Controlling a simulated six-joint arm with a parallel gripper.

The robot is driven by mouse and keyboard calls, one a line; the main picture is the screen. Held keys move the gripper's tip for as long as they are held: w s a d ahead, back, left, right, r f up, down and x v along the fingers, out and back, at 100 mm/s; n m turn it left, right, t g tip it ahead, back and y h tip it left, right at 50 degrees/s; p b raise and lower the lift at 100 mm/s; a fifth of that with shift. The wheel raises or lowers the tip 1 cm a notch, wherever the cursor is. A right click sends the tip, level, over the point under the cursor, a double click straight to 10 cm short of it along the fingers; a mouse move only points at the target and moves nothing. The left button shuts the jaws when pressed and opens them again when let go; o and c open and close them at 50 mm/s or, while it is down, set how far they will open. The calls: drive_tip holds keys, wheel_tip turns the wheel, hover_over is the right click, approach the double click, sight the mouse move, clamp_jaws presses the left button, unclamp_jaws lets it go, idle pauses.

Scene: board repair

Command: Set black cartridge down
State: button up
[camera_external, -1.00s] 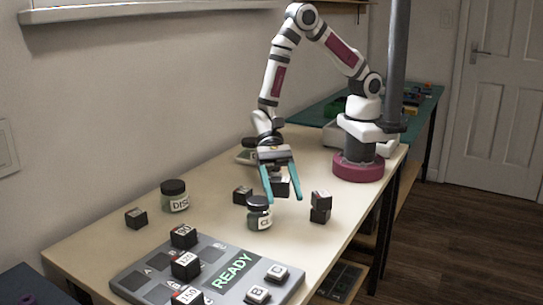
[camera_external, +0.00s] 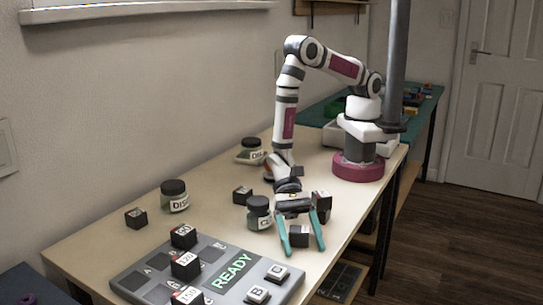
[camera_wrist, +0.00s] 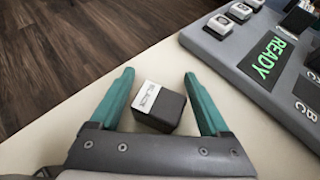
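The black cartridge (camera_external: 299,237) is a small dark block with a pale label on one face. It appears to rest on the bare table near the front right edge, between the fingers of my gripper (camera_external: 305,250). In the wrist view the cartridge (camera_wrist: 160,108) lies between the two teal fingers of my gripper (camera_wrist: 158,80). The fingers are spread, and a narrow strip of table shows beside the block on each side. The cartridge looks slightly turned relative to the fingers. Its underside is hidden.
The grey READY board (camera_external: 215,268), with several blocks on it, lies to the front left. The table edge is near on the right.

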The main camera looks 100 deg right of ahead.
drive_tip(key=shift+o, duration=1)
drive_tip(key=shift+r, duration=0.2)
drive_tip(key=v, duration=1.2)
drive_tip(key=s+d+r+n+g+h, duration=0.1)
drive_tip(key=s+d+r+n, duration=0.1)
drive_tip(key=s+r+n, duration=0.3)
drive_tip(key=s+d+r+n+g+h, duration=0.1)
drive_tip(key=s+d+r+n+g, duration=0.15)
drive_tip(key=r, duration=0.45)
drive_tip(key=s+d+r+n+t+h, duration=0.1)
drive_tip(key=s+d+h, duration=0.3)
drive_tip(key=d, duration=0.4)
drive_tip(key=s+d+r+n+t+h, duration=0.2)
drive_tip(key=s+d+r+n+h, duration=0.1)
drive_tip(key=s+d, duration=0.3)
drive_tip(key=d+n+h, duration=0.1)
drive_tip(key=d, duration=0.1)
drive_tip(key=shift+s+d, duration=0.35)
drive_tip(key=shift+d, duration=0.05)
